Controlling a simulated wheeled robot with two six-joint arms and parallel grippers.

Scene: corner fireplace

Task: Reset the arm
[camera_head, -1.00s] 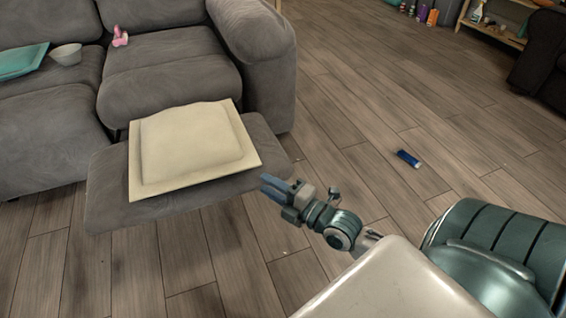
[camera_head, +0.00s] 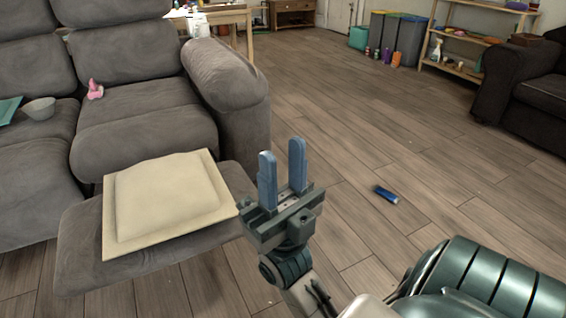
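My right gripper (camera_head: 282,168) is raised in the middle of the head view, with its two blue fingers pointing up. The fingers are apart with nothing between them. It is just right of the sofa's extended footrest (camera_head: 75,250), on which a cream cushion (camera_head: 165,195) lies. My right arm comes in from the lower right. My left gripper does not show.
A grey sofa (camera_head: 150,125) fills the left side, with a pink toy (camera_head: 95,90) and a bowl (camera_head: 40,108) on it. A blue can (camera_head: 385,194) lies on the wooden floor. Bins (camera_head: 385,38), a shelf (camera_head: 460,45) and a dark armchair (camera_head: 525,85) stand at the back right.

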